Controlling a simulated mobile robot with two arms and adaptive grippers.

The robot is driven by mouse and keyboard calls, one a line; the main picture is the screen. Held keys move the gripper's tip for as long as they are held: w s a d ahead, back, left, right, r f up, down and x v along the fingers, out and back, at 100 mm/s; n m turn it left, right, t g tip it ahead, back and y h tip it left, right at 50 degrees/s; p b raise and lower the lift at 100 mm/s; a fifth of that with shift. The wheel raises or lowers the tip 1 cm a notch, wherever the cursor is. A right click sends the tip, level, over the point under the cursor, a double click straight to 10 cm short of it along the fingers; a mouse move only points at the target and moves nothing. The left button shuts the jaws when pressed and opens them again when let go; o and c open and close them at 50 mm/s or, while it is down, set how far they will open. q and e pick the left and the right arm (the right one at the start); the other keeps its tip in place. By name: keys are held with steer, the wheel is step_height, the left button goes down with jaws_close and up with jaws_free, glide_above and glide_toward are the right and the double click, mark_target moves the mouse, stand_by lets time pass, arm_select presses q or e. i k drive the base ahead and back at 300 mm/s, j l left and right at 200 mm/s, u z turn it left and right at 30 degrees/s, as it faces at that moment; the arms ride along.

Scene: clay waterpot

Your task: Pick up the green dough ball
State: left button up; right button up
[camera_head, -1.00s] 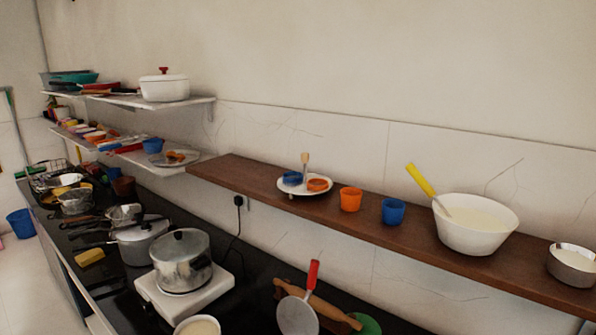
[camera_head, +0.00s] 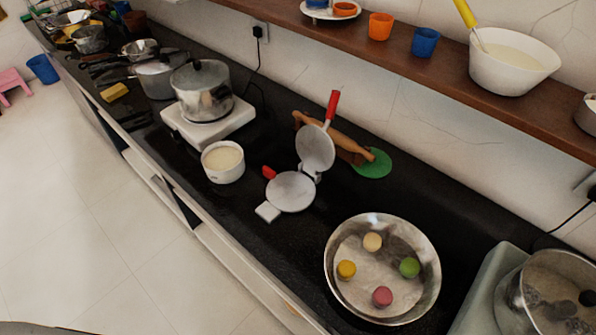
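The green dough ball (camera_head: 409,267) sits inside a wide metal bowl (camera_head: 334,291) on the black counter, on the right side of the bowl's floor. A cream ball (camera_head: 372,242), a yellow ball (camera_head: 346,269) and a pink ball (camera_head: 382,296) lie in the same bowl, apart from the green one. Neither of my grippers shows in the head view.
An open press with a red handle (camera_head: 333,104) stands left of the bowl, by a rolling pin (camera_head: 335,135) and a green disc (camera_head: 374,167). A white pot (camera_head: 223,162) is near the counter's front edge. A lidded pot (camera_head: 556,298) is at right. A wooden shelf (camera_head: 440,80) overhangs the back.

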mark_target(410, 267)
steer(key=z, duration=1.05)
steer(key=j+u, duration=0.7)
steer(key=u, duration=0.15)
steer(key=i+j+u, duration=0.15)
steer(key=j+u, duration=0.15)
steer(key=u, duration=0.15)
steer(key=z, duration=1.55)
